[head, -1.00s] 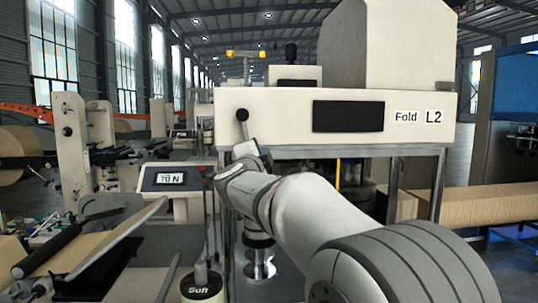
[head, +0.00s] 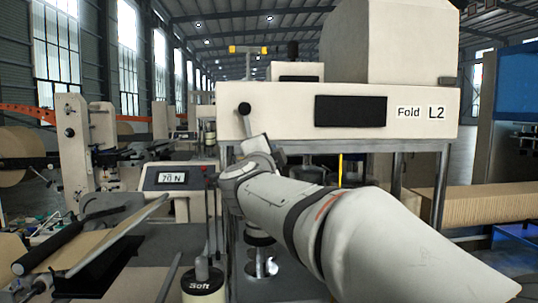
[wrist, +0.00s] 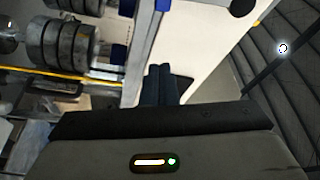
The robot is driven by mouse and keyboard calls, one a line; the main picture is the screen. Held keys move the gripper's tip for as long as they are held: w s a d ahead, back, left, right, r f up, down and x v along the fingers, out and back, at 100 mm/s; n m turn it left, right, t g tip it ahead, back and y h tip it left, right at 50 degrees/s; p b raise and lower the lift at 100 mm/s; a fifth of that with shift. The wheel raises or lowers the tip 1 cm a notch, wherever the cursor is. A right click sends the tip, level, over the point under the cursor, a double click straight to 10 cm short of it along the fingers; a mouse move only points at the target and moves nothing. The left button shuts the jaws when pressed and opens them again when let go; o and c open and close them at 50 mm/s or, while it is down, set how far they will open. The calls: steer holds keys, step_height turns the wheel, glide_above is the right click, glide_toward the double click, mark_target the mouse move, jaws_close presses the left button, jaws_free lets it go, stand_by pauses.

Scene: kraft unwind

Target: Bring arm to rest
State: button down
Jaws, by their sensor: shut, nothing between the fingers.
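My gripper (wrist: 161,75) shows in the wrist view as two dark fingers side by side, shut with nothing between them. Behind the fingertips are a pale machine panel and a blue-edged rail (wrist: 147,30). In the head view my pale arm reaches from the lower right to the middle, in front of the machine labelled Fold L2 (head: 300,112). The gripper's fingers cannot be made out in the head view.
A console reading 70 N (head: 172,178) stands left of my arm. A spool marked Soft (head: 203,282) stands at the bottom, near the arm. Brown corrugated stock (head: 490,203) lies at the right.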

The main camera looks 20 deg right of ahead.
steer(key=shift+s+a, duration=0.35)
steer(key=shift+s, duration=0.2)
steer(key=s+a+f+n+g+y, duration=0.2)
steer(key=s+a+f+n+y, duration=0.2)
steer(key=f+n+y, duration=0.3)
steer(key=s+a+f+n+g+y, duration=0.1)
steer(key=s+a+f+n+y, duration=0.3)
steer(key=f+n, duration=0.4)
steer(key=s+d+f+n+g+h, duration=0.1)
steer(key=s+f+g, duration=0.4)
steer(key=s+f, duration=0.5)
steer(key=s+d+f+n+g+h, duration=0.1)
steer(key=s+d+f+n+g, duration=0.2)
steer(key=s+f, duration=0.7)
steer(key=d+f+g, duration=0.1)
steer(key=g, duration=0.1)
steer(key=shift+s+d+f+g, duration=0.15)
steer(key=shift+s+f+g, duration=0.1)
steer(key=shift+s+g, duration=0.15)
